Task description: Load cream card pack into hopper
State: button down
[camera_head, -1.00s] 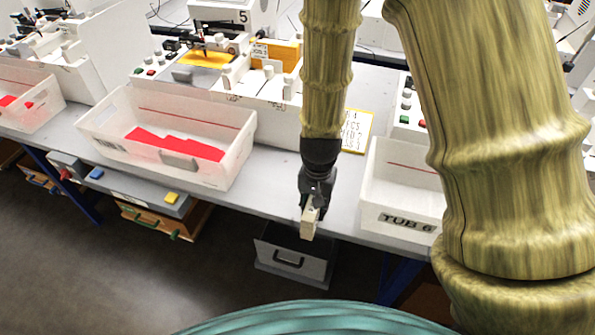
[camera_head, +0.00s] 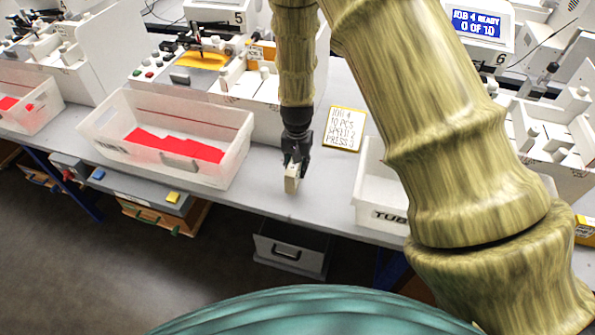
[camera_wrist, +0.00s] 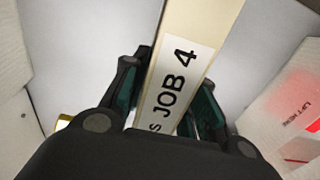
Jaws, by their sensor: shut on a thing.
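My gripper (camera_head: 293,170) is shut on the cream card pack (camera_head: 291,182) and holds it over the grey bench, between the tub with red cards and the right tub. In the wrist view the cream card pack (camera_wrist: 205,30) sits between the fingers, with a white label reading "JOB 4". A plotter station (camera_head: 550,140) stands at the right, its screen (camera_head: 474,24) showing "JOB 4 READY 0 OF 10"; my arm partly hides it. I cannot make out which part is its hopper.
A tub (camera_head: 215,172) with red cards stands left of my gripper. A white tub (camera_head: 372,190) marked "TUB" stands right. A yellow-edged job card (camera_head: 345,128) lies on the bench (camera_head: 325,190) behind. A grey drawer (camera_head: 290,250) hangs below the bench edge.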

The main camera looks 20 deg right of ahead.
jog(key=shift+f+p, duration=0.65)
jog(key=shift+f, duration=1.1)
jog(key=shift+f, duration=0.15)
jog(key=c, duration=1.1)
grip_release()
